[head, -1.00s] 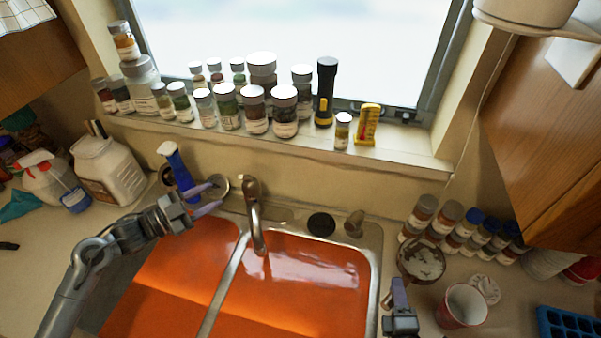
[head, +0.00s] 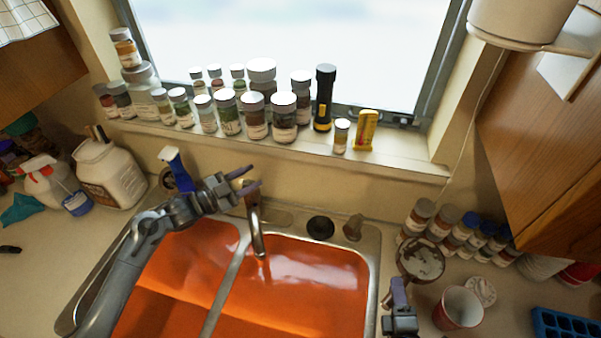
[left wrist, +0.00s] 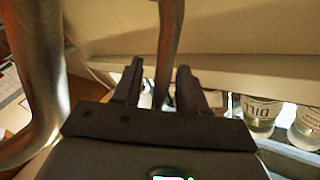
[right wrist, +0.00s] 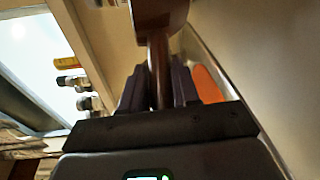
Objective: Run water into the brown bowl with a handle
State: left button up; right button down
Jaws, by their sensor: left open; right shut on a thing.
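The brown bowl with a handle (head: 420,259) is over the counter right of the sink, its inside mottled whitish. My right gripper (head: 398,284) is shut on its handle, which shows between the fingers in the right wrist view (right wrist: 158,75). The metal faucet (head: 256,222) stands behind the divider of the sink, its spout over the right basin. My left gripper (head: 247,181) is open at the faucet's top. In the left wrist view, a slim metal part (left wrist: 170,45) shows between its open fingers (left wrist: 158,85); contact is unclear. I cannot make out running water.
The sink (head: 372,270) has two orange basins. Jars and a black flashlight (head: 324,98) line the window sill. Right of the bowl are a cup (head: 458,308), a lid (head: 481,290) and several jars (head: 440,220).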

pick_arm(q)
jog(key=shift+c, duration=0.4)
pick_arm(e)
jog(key=shift+r, duration=0.1)
pick_arm(q)
grip_shut()
pick_arm(e)
jog(key=shift+r+p, duration=0.7)
jog(key=shift+r, duration=0.15)
pick_arm(q)
jog(key=shift+w+r+n+g+y, duration=0.25)
jog(key=shift+w+n+g+y, duration=0.15)
jog(key=shift+w+n+y, duration=0.15)
jog(key=shift+o, duration=0.4)
grip_release()
